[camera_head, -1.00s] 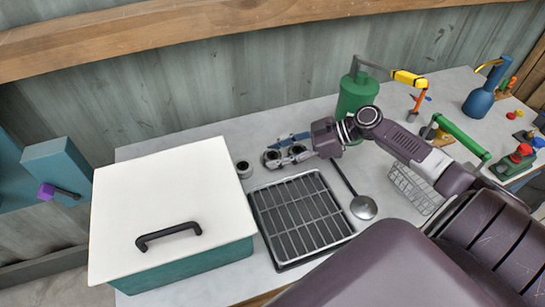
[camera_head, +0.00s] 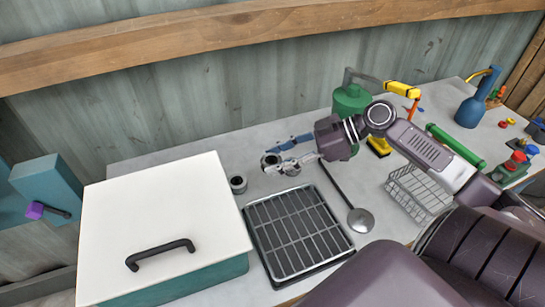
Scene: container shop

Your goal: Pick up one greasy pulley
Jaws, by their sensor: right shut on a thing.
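Several small grey pulleys are near the middle of the counter. My right gripper (camera_head: 268,160) reaches in from the right and is shut on one pulley (camera_head: 270,160) at its fingertips, which seems held a little above the counter. A second pulley (camera_head: 291,168) stands just below and behind the fingers, partly covered by them. A third pulley (camera_head: 237,184) stands apart to the left, beside the white-lidded box. Grease on them is too small to make out. My left gripper is out of view.
A teal box (camera_head: 200,283) with a white lid and black handle fills the left front. A black rack tray (camera_head: 262,253) lies below the gripper.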

